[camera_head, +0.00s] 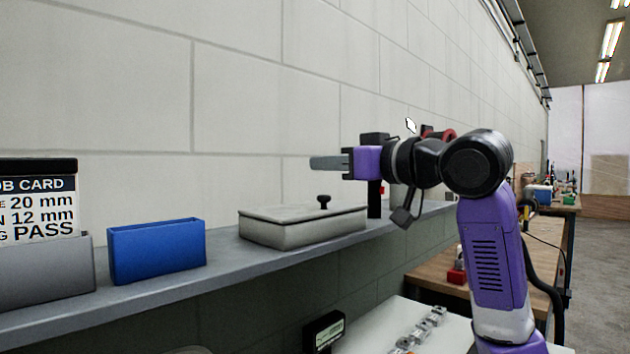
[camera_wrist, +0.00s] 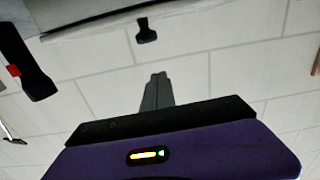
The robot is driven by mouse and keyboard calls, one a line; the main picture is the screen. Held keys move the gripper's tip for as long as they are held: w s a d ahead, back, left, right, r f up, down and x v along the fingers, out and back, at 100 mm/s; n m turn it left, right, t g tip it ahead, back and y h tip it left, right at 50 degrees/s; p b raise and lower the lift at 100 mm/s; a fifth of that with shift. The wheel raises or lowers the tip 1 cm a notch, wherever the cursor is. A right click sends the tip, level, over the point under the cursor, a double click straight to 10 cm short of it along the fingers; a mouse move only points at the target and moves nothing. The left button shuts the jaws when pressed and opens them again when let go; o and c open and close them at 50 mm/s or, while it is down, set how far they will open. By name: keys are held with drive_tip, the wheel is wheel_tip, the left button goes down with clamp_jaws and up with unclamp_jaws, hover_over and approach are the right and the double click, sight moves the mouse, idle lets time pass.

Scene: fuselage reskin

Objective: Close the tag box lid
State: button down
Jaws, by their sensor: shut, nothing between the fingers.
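The tag box (camera_head: 300,230) is a low grey-white box on the wall shelf. Its flat lid (camera_head: 285,212) lies down over the top, with a black knob (camera_head: 323,199) standing up near its right end. In the wrist view the black knob (camera_wrist: 146,32) and a pale lid edge (camera_wrist: 85,8) show at the top. My gripper (camera_head: 312,163) points left in the head view, above the box and apart from the knob. Its fingers are together and empty, as the wrist view also shows (camera_wrist: 158,78).
A blue bin (camera_head: 157,250) and a grey holder with a job card (camera_head: 40,270) stand on the shelf (camera_head: 225,262) left of the box. A black upright thing (camera_head: 374,198) stands just right of the box. The block wall is close behind. A white table (camera_head: 390,325) with small parts lies below.

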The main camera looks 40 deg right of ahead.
wheel_tip(320, 180, down, 6)
drive_tip(key=s+t+b, duration=0.1)
drive_tip(key=s+b, duration=0.1)
drive_tip(key=b, duration=0.1)
drive_tip(key=shift+s+t, duration=0.25)
drive_tip(key=shift+t, duration=0.15)
